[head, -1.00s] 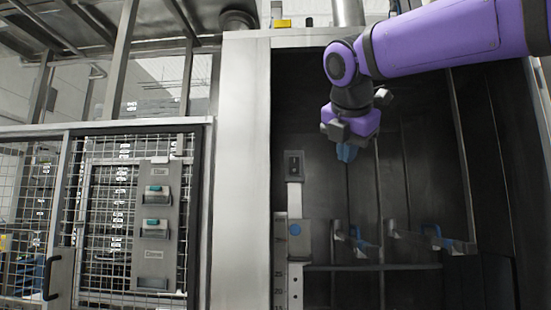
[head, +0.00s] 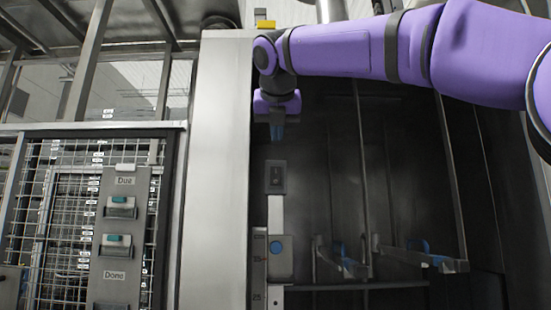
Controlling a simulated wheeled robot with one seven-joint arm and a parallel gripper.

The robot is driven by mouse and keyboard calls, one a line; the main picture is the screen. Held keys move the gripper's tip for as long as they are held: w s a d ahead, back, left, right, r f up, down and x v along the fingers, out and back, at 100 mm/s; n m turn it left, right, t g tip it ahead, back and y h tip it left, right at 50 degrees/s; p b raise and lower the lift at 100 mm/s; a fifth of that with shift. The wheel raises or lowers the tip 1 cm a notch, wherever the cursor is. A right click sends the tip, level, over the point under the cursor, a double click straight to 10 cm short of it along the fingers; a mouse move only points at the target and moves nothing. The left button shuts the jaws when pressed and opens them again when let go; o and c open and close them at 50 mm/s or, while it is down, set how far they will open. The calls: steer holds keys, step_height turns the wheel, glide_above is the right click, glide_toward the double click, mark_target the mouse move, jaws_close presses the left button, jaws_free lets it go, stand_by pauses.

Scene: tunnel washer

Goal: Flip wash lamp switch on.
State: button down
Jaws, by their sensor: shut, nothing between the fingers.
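The lamp switch (head: 275,178) is a small dark box with a rocker, mounted upright at the top of a pale vertical strip inside the dark washer bay. I cannot make out the rocker's position. My gripper (head: 277,138) points down with blue fingertips. It is shut and empty, and appears just above the switch in the picture. A gap shows between the fingertips and the switch; the distance in depth is hard to tell.
A metal post (head: 216,180) stands just left of the switch. Below the switch are a plate with a blue button (head: 276,247) and a numbered scale (head: 259,270). Rails with blue parts (head: 420,256) project at right. A mesh panel holds a card rack (head: 120,240) labelled Due and Done.

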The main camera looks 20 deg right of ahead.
glide_toward(276, 172)
step_height(276, 172, down, 4)
steer(key=w, duration=0.1)
steer(key=w+d, duration=0.1)
steer(key=w, duration=0.2)
steer(key=shift+d+r, duration=0.1)
steer(key=shift+d, duration=0.15)
steer(key=shift+w+d+r, duration=0.15)
steer(key=shift+w, duration=0.4)
